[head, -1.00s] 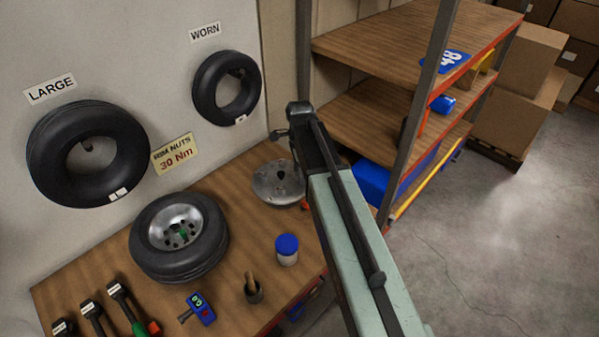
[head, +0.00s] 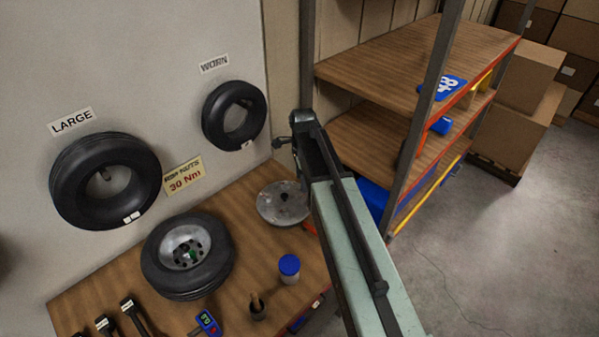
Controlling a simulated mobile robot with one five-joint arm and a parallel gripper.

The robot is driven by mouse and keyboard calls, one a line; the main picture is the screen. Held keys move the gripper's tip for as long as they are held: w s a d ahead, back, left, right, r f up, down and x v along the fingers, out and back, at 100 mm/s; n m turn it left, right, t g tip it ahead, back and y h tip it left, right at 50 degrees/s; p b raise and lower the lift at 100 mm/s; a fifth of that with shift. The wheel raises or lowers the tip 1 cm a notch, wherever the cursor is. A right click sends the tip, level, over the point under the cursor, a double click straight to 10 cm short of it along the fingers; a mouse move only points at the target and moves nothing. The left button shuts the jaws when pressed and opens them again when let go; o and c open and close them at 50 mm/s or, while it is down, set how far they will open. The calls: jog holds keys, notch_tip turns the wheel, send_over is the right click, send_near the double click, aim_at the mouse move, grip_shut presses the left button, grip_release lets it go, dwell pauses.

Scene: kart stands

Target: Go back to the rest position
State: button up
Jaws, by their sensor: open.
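My arm's pale green link rises from the bottom right to a dark joint at the middle of the head view. My gripper cannot be made out; the jaws are hidden or outside the picture. The workbench (head: 120,282) stands left of the arm. A tyre on a silver rim (head: 188,257) lies on it, and a bare metal rim disc (head: 283,204) lies at its back right, partly behind my arm.
A blue-lidded jar (head: 289,269), a dark cup (head: 257,308) and a blue gauge (head: 208,322) stand near the bench's front. Tyres hang under LARGE (head: 104,181) and WORN (head: 235,116) signs. A shelf rack (head: 400,60) stands behind my arm. Floor (head: 480,260) at right is clear.

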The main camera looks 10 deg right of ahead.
jog(key=s+f+n+b, duration=0.1)
jog(key=s+n, duration=0.1)
jog(key=s+f+n+b, duration=0.2)
jog(key=s+n, duration=0.1)
jog(key=s+f+n+b, duration=0.2)
jog(key=s+n, duration=0.1)
jog(key=shift+f, duration=0.2)
jog(key=s+f+n+b, duration=0.1)
jog(key=s+n, duration=0.1)
jog(key=n, duration=0.1)
jog(key=s+f+n+b, duration=0.1)
jog(key=s+n, duration=0.1)
jog(key=n, duration=0.1)
jog(key=s+f+n+b, duration=0.1)
jog(key=s+n+b, duration=0.1)
jog(key=n, duration=0.1)
jog(key=shift+s+f+n, duration=0.3)
jog(key=shift+s, duration=0.05)
jog(key=shift+r, duration=0.1)
dwell(0.6)
